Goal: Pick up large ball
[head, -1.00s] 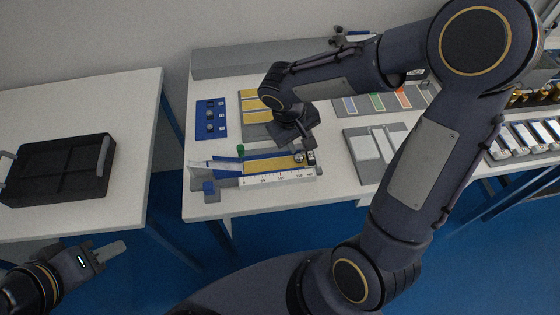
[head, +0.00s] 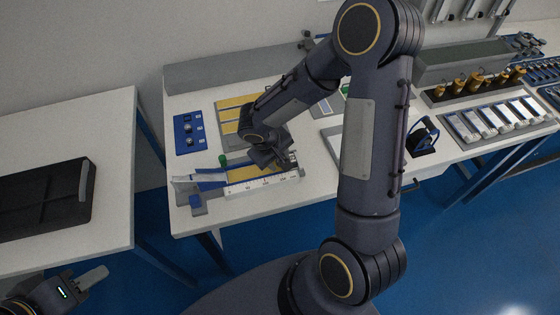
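A small grey ball sat at the right end of the ramp track a second ago; now my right gripper (head: 284,163) covers that spot and I cannot see the ball. The track, with a yellow strip (head: 240,173) and a white scale (head: 262,184), lies near the front of the middle table. My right gripper is low over its right end; its fingers are too dark and small to tell open or shut. A blue plate (head: 180,145) with small round seats and dark balls (head: 188,128) lies left of the yellow panels. My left gripper (head: 94,277) is at the lower left, away from everything, its finger gap not visible.
A black tray (head: 45,222) lies on the left table (head: 60,130). A green knob (head: 223,160) stands behind the track, and a small blue block (head: 196,201) is at its left end. Brass pieces (head: 475,82) and a rack of white blocks (head: 495,117) are on the right.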

